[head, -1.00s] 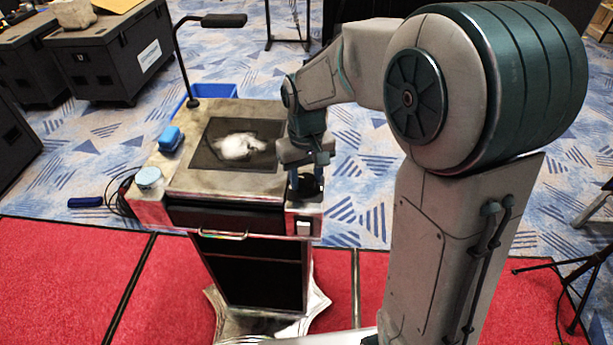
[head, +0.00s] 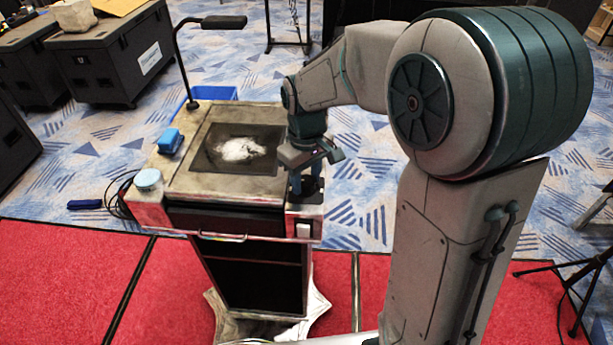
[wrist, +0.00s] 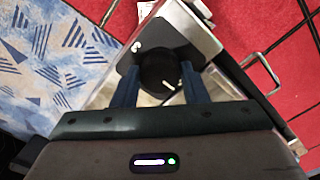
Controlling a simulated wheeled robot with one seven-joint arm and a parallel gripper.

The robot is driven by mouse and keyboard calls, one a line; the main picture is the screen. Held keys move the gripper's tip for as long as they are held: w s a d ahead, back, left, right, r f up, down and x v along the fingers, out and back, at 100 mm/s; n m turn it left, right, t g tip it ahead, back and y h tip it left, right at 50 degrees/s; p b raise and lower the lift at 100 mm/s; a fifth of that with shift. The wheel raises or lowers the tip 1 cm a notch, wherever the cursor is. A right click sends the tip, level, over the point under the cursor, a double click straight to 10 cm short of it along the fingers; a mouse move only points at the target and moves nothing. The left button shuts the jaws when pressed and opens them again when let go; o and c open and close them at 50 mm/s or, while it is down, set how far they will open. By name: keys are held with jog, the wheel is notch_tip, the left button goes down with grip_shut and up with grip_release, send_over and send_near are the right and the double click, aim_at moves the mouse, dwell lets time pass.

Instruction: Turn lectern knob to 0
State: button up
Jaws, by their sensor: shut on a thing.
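The lectern (head: 190,182) stands ahead of me with a dark knob (head: 309,186) at the right of its top. In the wrist view the knob (wrist: 160,72) is round and black with a short white pointer line. It sits on a grey plate (wrist: 198,42) with a small white mark near one edge. My gripper (head: 305,184) points down over the knob. In the wrist view my gripper (wrist: 160,80) has one blue finger on each side of the knob, shut on it. The fingers and palm hide part of the plate, and no number can be read.
A dark screen panel (head: 205,160) is set in the lectern top. A blue box (head: 170,141), a pale blue round item (head: 148,179) and a gooseneck lamp (head: 222,21) are on its left side. A white rocker switch (head: 303,230) is on the front below the knob.

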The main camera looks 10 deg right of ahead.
aim_at(306, 180)
jog(key=o, duration=1)
jog(key=shift+c, duration=0.2)
jog(key=shift+r, duration=0.15)
notch_tip(306, 180, up, 14)
jog(key=shift+f+b, duration=0.2)
jog(key=shift+b, duration=0.25)
jog(key=s+d+f+m+t, duration=0.1)
jog(key=s+d+f+m, duration=0.2)
jog(key=s, duration=0.5)
jog(key=s+d+f+m+t, duration=0.2)
jog(key=s+d+f+m, duration=0.2)
jog(key=s, duration=0.4)
jog(key=shift+s+d+f, duration=0.15)
jog(key=shift+d+f, duration=0.7)
jog(key=shift+d, duration=0.25)
